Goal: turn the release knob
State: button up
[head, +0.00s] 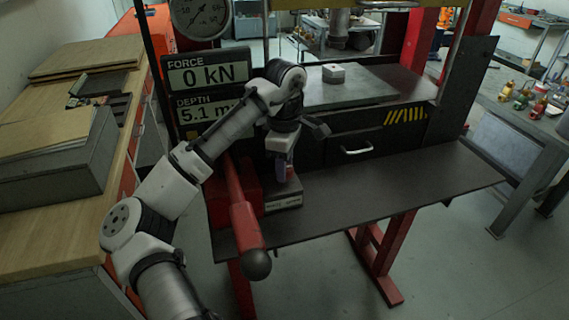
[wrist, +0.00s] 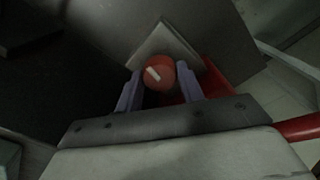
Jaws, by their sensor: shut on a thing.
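The release knob (wrist: 158,73) is round and red with a white bar mark on its face, which slants in the wrist view. My gripper (wrist: 160,88) has its two purple-grey fingers on either side of the knob, shut on it. In the head view my gripper (head: 284,172) points down at the small block with a labelled front (head: 283,201) beside the red lever. There the knob is mostly hidden by the fingers and wrist.
A red lever (head: 240,205) with a black ball end stands just left of my gripper. A display panel (head: 203,88) reads 0 kN and 5.1. A white block (head: 333,73) sits on the press plate. The dark shelf (head: 400,188) to the right is clear.

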dwell(0.4)
jog(key=o, duration=1)
notch_tip(320, 180, up, 14)
jog(key=shift+f+b, duration=0.1)
jog(key=shift+b, duration=0.8)
